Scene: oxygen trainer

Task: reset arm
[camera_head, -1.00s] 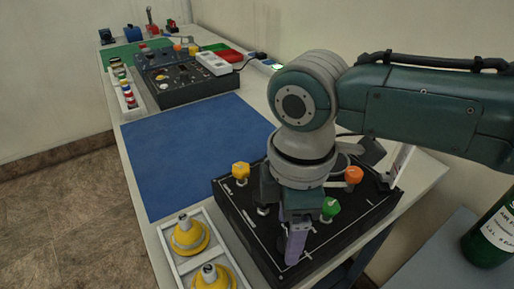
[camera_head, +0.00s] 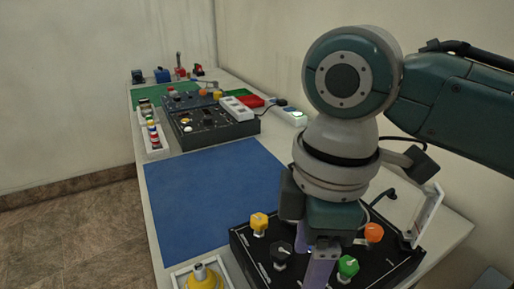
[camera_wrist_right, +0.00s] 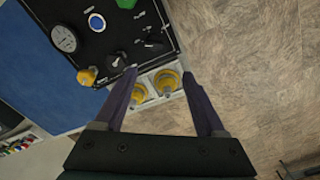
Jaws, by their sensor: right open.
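My right arm comes in from the right in the head view. My right gripper (camera_head: 312,262) points down with its purple fingers above the black knob panel (camera_head: 398,268), hiding part of it. The panel carries a yellow knob (camera_head: 259,223), a black knob (camera_head: 282,256), a green knob (camera_head: 348,267) and an orange knob (camera_head: 374,232). In the right wrist view my right gripper (camera_wrist_right: 160,73) is open with nothing between its fingers. The panel's round gauge (camera_wrist_right: 64,37) shows there. My left gripper is not in view.
A white tray (camera_wrist_right: 150,76) with yellow cone-shaped parts (camera_wrist_right: 167,82) stands beside the panel. A blue mat (camera_head: 205,195) lies clear behind the panel. Farther back are a dark control box (camera_head: 225,133), a white rack (camera_head: 156,153) and a green mat (camera_head: 148,98). A wall runs along the right.

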